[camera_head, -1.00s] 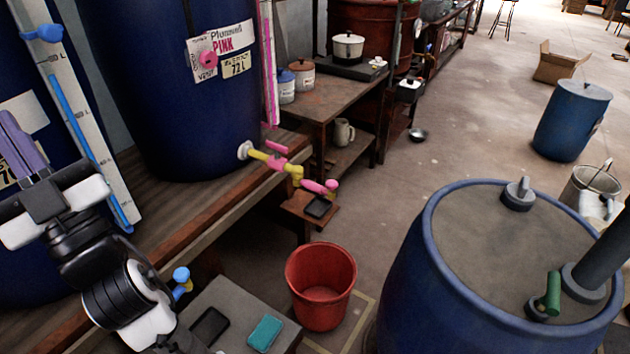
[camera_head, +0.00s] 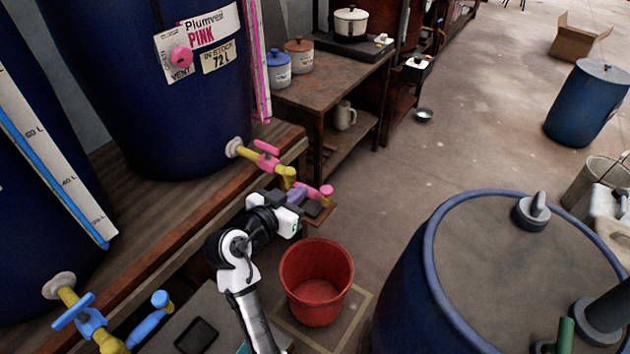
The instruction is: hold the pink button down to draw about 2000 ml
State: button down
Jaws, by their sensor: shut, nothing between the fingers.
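The large blue vat (camera_head: 150,110) with a "PINK" label stands on the wooden bench. Its yellow spout (camera_head: 285,174) carries a pink tap handle (camera_head: 266,147) and ends in a pink button-like knob (camera_head: 326,191). A round pink knob (camera_head: 181,56) marked "vent" sits on the label. My gripper (camera_head: 299,196) has its purple fingers shut and empty, just below and left of the pink knob at the spout's end. I cannot tell whether they touch it. A red bucket (camera_head: 317,295) stands on the floor in front, inside a yellow outline. No flow shows.
A blue tap (camera_head: 85,318) belongs to the left vat. A small shelf with a dark pad (camera_head: 313,208) lies under the pink spout. A big blue drum (camera_head: 410,275) stands at right. Clear floor (camera_head: 470,140) lies beyond it. A side table with pots (camera_head: 320,85) stands behind.

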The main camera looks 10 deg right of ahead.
jog(key=shift+s+d, duration=0.1)
jog(key=p, duration=0.3)
send_over(321, 189)
jog(key=s, duration=0.3)
jog(key=f, duration=0.4)
jog(key=w+f, duration=0.1)
jog(key=f, duration=0.1)
jog(key=shift+f, duration=0.2)
jog(key=shift+a, duration=0.2)
